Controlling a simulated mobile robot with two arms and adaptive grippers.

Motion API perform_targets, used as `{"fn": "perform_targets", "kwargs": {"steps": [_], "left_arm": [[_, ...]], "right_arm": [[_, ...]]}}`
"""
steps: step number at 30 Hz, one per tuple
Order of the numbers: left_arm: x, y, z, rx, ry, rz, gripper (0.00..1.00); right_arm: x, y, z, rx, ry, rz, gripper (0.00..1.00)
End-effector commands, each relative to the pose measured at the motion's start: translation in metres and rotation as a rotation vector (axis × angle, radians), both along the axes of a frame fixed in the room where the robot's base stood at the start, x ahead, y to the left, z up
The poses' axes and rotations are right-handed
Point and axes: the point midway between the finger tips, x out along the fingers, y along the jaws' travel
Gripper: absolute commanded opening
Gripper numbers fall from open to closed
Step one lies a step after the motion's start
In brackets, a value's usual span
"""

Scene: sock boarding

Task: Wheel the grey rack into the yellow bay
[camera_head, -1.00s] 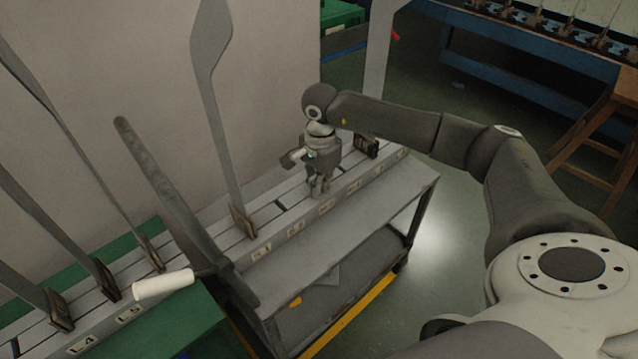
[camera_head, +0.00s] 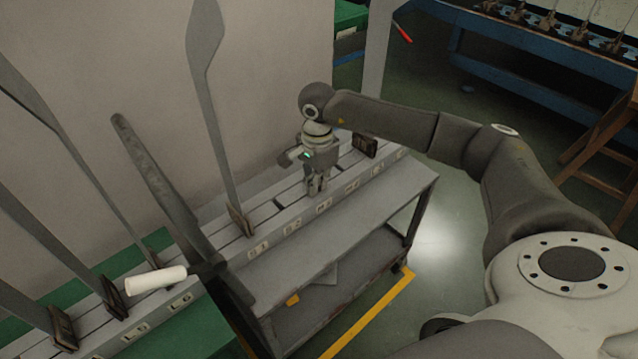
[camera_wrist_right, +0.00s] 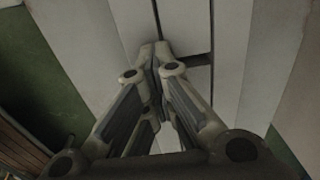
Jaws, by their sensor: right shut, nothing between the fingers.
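The grey rack (camera_head: 341,223) is a cart with a slatted, labelled top, a lower shelf and an upright bar with a white handle (camera_head: 156,280) at its left end. Part of a yellow floor line (camera_head: 372,312) shows along its front side; the rest of the bay's outline is hidden. My right gripper (camera_head: 314,188) points down at the rack's slatted top. In the right wrist view its fingers (camera_wrist_right: 156,52) are together and empty over grey slats. I cannot tell if they touch the slats. My left gripper is out of view.
Tall flat boards (camera_head: 206,90) stand upright on the rack and along the left. A pale wall panel (camera_head: 110,60) is behind. A green surface (camera_head: 180,335) lies at lower left. A wooden stool (camera_head: 606,150) and blue bench (camera_head: 540,50) stand right.

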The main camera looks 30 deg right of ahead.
Motion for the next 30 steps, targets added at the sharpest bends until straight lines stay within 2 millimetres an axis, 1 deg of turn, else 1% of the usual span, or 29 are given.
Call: {"fn": "perform_targets", "kwargs": {"steps": [1, 5, 11, 17, 30], "left_arm": [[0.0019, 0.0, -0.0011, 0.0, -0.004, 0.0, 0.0], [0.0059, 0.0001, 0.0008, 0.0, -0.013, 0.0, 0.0], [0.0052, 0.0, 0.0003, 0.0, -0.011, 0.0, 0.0], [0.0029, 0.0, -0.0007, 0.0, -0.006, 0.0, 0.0], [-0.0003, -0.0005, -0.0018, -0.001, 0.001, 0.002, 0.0]], "right_arm": [[-0.0073, -0.0006, -0.0139, -0.008, 0.027, 0.001, 0.0], [-0.0073, -0.0006, -0.0138, -0.009, 0.028, 0.0, 0.0], [-0.0078, -0.0008, -0.0137, -0.009, 0.029, -0.001, 0.0], [-0.0082, -0.0009, -0.0136, -0.009, 0.031, -0.001, 0.23], [-0.0085, -0.0015, -0.0128, -0.01, 0.032, 0.0, 0.23]]}}
